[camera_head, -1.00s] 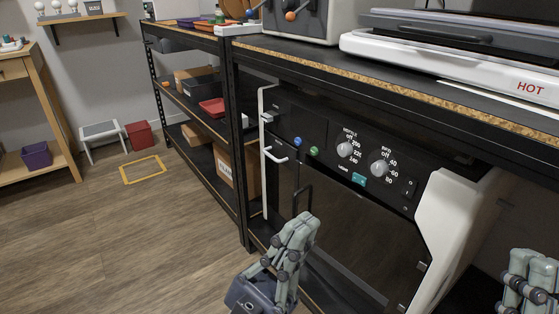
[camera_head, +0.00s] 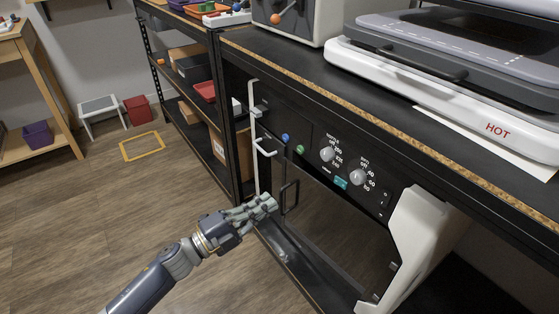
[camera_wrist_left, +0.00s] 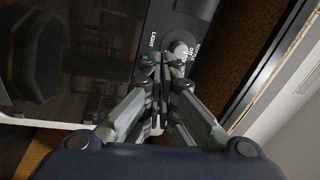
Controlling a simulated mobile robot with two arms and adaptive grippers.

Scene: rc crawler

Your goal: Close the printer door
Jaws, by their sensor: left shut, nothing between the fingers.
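The printer stands under the workbench in the head view, with a white frame and a black control panel (camera_head: 335,160) with two grey knobs. Below the panel is a dark, glossy front door (camera_head: 335,225); I cannot tell for sure whether it is fully shut. A black handle (camera_head: 289,197) and a white handle (camera_head: 264,147) show at its left side. My left gripper (camera_head: 272,202) is shut and empty, in front of the door's lower left part. In the left wrist view its closed fingers (camera_wrist_left: 155,65) point toward the panel and a knob (camera_wrist_left: 180,50). My right gripper is not in view.
The workbench (camera_head: 300,72) overhangs the printer and carries a press marked HOT (camera_head: 450,90). A shelf rack (camera_head: 225,130) stands left of the printer. A stool (camera_head: 100,112), a red bin (camera_head: 138,110) and a yellow floor frame (camera_head: 142,146) lie farther left. The wooden floor (camera_head: 80,210) before the printer is clear.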

